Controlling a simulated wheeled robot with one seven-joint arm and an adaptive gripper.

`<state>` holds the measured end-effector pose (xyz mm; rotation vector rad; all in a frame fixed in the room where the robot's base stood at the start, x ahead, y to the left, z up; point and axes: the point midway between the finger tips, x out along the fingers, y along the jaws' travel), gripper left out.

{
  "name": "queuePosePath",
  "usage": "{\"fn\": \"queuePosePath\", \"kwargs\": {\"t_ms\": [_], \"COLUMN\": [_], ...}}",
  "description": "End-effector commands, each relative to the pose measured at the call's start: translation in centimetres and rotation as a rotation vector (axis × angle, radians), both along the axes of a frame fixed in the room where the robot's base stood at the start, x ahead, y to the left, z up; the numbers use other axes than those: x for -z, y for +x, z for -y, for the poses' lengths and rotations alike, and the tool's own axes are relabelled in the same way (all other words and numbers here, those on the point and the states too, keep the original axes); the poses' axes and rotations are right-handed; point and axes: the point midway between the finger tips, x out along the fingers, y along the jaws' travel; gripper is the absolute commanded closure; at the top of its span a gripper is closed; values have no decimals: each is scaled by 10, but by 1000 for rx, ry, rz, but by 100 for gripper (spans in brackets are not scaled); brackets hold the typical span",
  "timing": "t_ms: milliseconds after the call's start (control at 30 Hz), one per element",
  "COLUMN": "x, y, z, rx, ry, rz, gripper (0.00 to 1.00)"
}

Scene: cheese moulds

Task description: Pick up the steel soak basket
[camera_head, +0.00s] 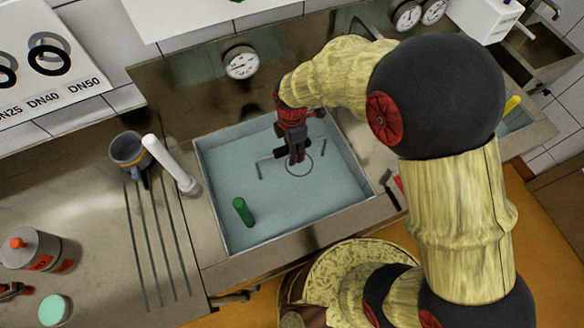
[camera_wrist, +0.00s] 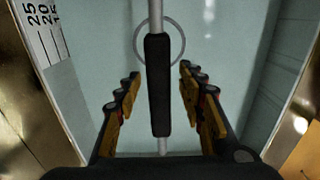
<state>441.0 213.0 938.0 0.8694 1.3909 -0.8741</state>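The steel soak basket shows in the head view as a thin metal handle (camera_head: 264,158) above the basin water, with a round ring beside it; its body is not visible below the water. In the wrist view its black handle grip (camera_wrist: 159,90) sits on a metal rod, with the ring behind. My gripper (camera_head: 297,158) is over the basin at the handle. In the wrist view my gripper (camera_wrist: 160,72) is open, its two yellow-and-black fingers on either side of the grip, with a visible gap on each side.
The basin (camera_head: 207,205) has raised walls around the water. A green cylinder (camera_head: 243,211) is in the basin at front left. A white cylinder (camera_head: 170,163), a grey cup (camera_head: 129,150) and a red-capped jar (camera_head: 30,249) are on the counter at left. A dial gauge (camera_head: 241,62) is behind.

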Motion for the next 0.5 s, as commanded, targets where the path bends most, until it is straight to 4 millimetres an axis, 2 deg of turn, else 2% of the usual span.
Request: {"fn": "queuePosePath", "kwargs": {"t_ms": [200,500], "x": [1,0], "y": [1,1], "z": [0,0], "rx": [0,1], "ry": [1,1], "rz": [3,2], "gripper": [61,78]}}
